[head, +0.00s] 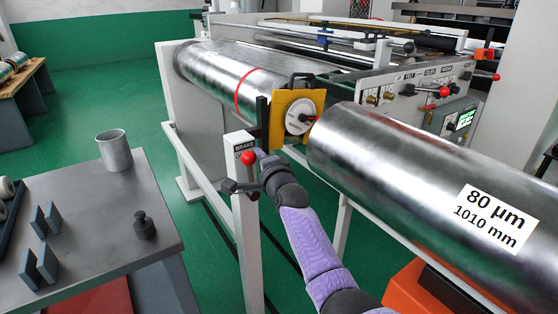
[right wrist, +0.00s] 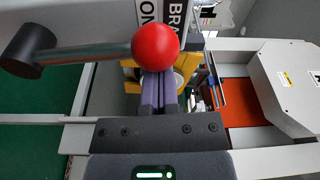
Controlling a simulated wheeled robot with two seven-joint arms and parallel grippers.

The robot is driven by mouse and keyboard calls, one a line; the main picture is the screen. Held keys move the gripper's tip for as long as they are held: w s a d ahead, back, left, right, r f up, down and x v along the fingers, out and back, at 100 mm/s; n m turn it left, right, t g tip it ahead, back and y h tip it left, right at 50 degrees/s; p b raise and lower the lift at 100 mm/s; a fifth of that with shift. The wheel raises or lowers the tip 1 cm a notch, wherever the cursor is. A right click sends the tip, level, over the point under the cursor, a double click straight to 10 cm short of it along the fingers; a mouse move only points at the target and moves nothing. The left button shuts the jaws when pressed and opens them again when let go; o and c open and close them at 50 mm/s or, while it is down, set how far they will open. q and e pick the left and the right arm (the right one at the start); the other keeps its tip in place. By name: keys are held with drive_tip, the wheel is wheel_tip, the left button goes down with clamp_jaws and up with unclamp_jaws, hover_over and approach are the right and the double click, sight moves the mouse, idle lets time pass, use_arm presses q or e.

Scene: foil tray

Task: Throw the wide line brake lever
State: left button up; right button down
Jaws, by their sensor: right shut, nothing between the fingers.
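The brake lever's red ball knob (head: 248,158) is at the front of a white post (head: 244,220) whose top is marked BRAKE. In the right wrist view the red knob (right wrist: 155,45) sits on a metal rod, with a dark cylindrical hub (right wrist: 28,50) at the rod's left end. My right gripper (head: 261,154) is beside the knob, at its right in the head view. In the right wrist view its purple fingers (right wrist: 159,88) are together and empty, with their tips close to the knob. Whether they touch it I cannot tell. My left gripper is not in view.
A large foil roll (head: 400,170) labelled 80 µm 1010 mm lies right of my arm. A yellow bracket (head: 283,107) and another metal roller (head: 222,78) are behind the post. A grey table (head: 85,265) with a metal cup (head: 115,150) stands at left.

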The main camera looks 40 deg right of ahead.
sight(247, 161)
drive_tip(key=a+n+p, duration=0.1)
drive_tip(key=a+n, duration=0.2)
drive_tip(key=shift+w+a+t, duration=0.1)
drive_tip(key=shift+a+t, duration=0.1)
drive_tip(key=shift+t, duration=0.1)
drive_tip(key=shift+a+f+n, duration=0.2)
drive_tip(key=shift+a+n, duration=0.6)
drive_tip(key=shift+n, duration=0.3)
drive_tip(key=shift+a+f+n, duration=0.15)
drive_tip(key=shift+a+n, duration=0.35)
drive_tip(key=shift+n, duration=0.1)
drive_tip(key=shift+p, duration=0.3)
